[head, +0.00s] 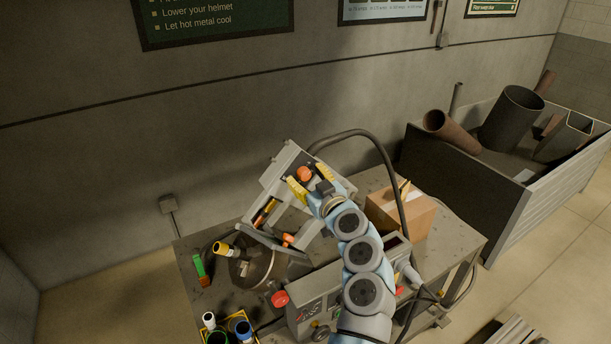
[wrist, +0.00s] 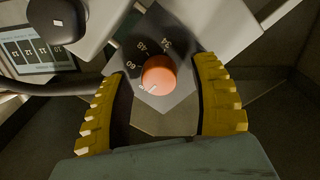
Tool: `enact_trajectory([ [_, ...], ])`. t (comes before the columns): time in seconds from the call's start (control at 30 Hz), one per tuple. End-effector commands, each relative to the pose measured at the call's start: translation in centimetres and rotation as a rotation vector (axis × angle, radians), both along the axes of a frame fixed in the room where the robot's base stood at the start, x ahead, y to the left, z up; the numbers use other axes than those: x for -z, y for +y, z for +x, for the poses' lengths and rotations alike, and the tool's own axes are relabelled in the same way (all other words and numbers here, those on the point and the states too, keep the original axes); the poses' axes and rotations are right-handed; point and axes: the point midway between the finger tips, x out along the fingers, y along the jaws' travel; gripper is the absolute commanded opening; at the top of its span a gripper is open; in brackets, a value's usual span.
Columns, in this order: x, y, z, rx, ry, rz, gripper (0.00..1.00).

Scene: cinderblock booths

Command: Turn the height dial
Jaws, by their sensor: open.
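In the head view an orange knob (head: 304,174) shows at the top of the grey machine (head: 272,182) on the table. My gripper (wrist: 162,100) is open, with one yellow ridged finger on each side of the knob in the picture. I see gaps between the knob and both fingers. In the head view my gripper (head: 311,187) is right at the knob, and its fingers partly hide the machine's top.
The workbench (head: 455,238) also holds a cardboard box (head: 402,212), a control box with a red button (head: 280,298), a green-handled tool (head: 199,266) and a caddy of cans. A black hose arches behind my arm. A metal bin (head: 470,183) with pipes stands at right.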

Motion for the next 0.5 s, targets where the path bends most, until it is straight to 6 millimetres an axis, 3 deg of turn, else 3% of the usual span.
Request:
enact_trajectory([
  [0.5, 0.27, 0.24, 0.48, 0.001, 0.005, 0.001, 0.62],
])
